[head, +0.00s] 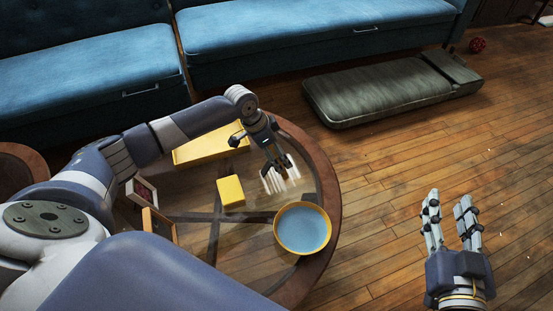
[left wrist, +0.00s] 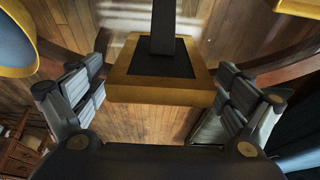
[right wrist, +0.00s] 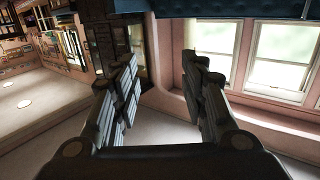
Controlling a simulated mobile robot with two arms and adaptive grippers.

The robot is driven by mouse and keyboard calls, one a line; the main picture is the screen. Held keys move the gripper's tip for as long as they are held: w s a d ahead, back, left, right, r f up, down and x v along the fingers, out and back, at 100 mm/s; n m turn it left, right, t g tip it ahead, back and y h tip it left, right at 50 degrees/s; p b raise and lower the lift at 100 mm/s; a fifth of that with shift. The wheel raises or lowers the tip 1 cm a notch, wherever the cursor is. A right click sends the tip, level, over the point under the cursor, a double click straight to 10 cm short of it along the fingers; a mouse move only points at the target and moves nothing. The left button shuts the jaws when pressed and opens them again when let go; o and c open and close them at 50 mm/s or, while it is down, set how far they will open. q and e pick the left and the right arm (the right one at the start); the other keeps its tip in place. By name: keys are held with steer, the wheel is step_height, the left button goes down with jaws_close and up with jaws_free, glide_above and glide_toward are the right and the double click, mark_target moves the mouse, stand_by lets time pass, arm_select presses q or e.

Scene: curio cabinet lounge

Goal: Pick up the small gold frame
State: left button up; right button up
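A small gold frame-like piece (left wrist: 160,88) with a dark back panel and dark upright strip lies between the spread fingers of my left gripper in the left wrist view. Gaps show on both sides, so no finger visibly touches it. In the head view a small gold block (head: 230,191) on the glass table seems to be the same piece. My left gripper (head: 279,176) is open, just right of it over the table. My right gripper (head: 449,207) is open and empty over the floor, right of the table; its fingers are also apart in the right wrist view (right wrist: 165,75).
The round glass table (head: 332,185) has a wooden rim. A yellow bowl with blue inside (head: 302,229) stands at its right edge. A long yellow box (head: 210,147) lies at the back.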

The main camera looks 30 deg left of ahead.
arm_select(q)
steer(key=c, duration=1.1)
steer(key=shift+r, duration=0.15)
